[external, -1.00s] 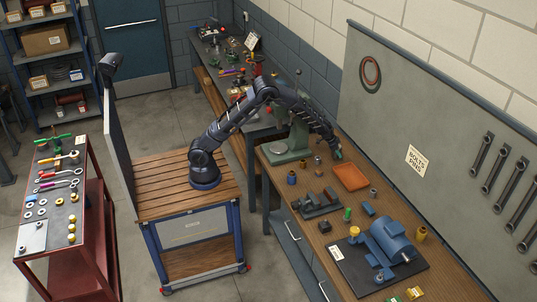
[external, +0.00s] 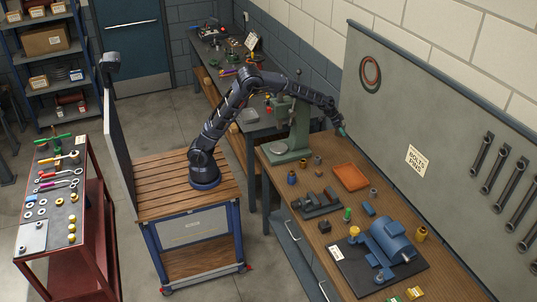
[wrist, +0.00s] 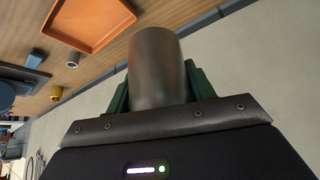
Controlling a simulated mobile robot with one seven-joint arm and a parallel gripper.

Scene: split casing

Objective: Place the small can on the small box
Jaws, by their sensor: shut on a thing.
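In the wrist view, my gripper (wrist: 155,97) is shut on a grey metal cylinder, the small can (wrist: 156,65), between its green fingers. In the external view, my gripper (external: 342,130) is up over the far end of the workbench, near the wall board, and the can is too small to make out there. The small box is not certain: a dark cube (external: 325,227) and a blue block (external: 368,209) both stand on the bench, well in front of my gripper and apart from it.
An orange tray (external: 351,177) lies on the bench, also in the wrist view (wrist: 88,22). A green press (external: 291,150), a dark vise (external: 318,204), a blue motor (external: 389,238) on a black mat and several small cylinders stand around. The wall board (external: 430,140) rises close behind.

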